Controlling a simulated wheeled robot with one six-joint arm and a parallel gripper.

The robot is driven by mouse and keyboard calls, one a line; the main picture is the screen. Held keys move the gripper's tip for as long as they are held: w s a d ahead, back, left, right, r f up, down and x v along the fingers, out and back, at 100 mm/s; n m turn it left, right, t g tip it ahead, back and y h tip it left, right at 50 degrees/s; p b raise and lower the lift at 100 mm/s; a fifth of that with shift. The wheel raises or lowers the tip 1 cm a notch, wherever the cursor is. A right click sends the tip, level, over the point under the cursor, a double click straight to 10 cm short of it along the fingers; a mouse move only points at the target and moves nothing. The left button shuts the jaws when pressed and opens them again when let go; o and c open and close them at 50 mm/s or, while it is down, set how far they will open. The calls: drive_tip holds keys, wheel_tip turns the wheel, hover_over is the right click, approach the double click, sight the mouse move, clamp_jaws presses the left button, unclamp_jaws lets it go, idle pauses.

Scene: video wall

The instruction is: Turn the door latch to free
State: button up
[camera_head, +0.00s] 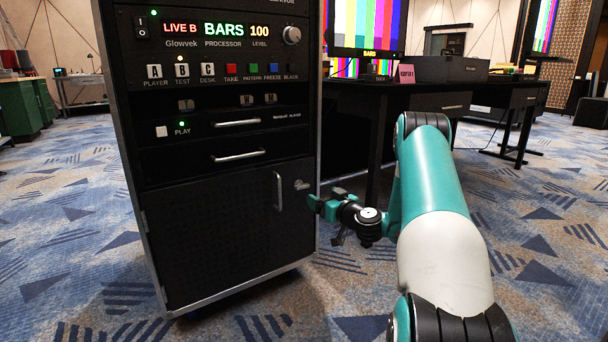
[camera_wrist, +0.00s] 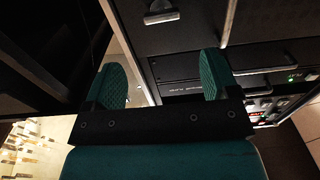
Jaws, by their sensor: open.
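The door latch (camera_head: 301,184) is a small metal turn piece near the upper right corner of the black cabinet door (camera_head: 215,225), right of the door's upright bar handle (camera_head: 278,190). In the wrist view the latch (camera_wrist: 160,12) shows at the top edge, partly cut off, beyond the fingers. My gripper (camera_head: 318,205) is beside the cabinet's right edge, a little lower and to the right of the latch. Its two teal fingers (camera_wrist: 162,68) are apart with nothing between them. I see no contact with the latch. The door appears closed.
Above the door are a drawer handle (camera_head: 238,155), a player panel and a row of buttons (camera_head: 221,69) on the rack. A black desk (camera_head: 450,95) with screens stands behind my arm to the right. Patterned carpet (camera_head: 75,205) left of the rack is clear.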

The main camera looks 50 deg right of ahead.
sight(304, 186)
drive_tip(key=p+x, duration=0.1)
drive_tip(key=x, duration=0.2)
drive_tip(key=p+x, duration=0.2)
drive_tip(key=x, duration=0.1)
drive_tip(key=p+x, duration=0.1)
drive_tip(key=x, duration=0.2)
drive_tip(key=shift+w+a+f+p, duration=0.2)
drive_tip(key=shift+w+p, duration=0.1)
drive_tip(key=shift+p, duration=0.05)
drive_tip(key=shift+w+d+r, duration=0.1)
drive_tip(key=shift+w+d, duration=0.05)
drive_tip(key=shift+w, duration=0.3)
drive_tip(key=c, duration=0.9)
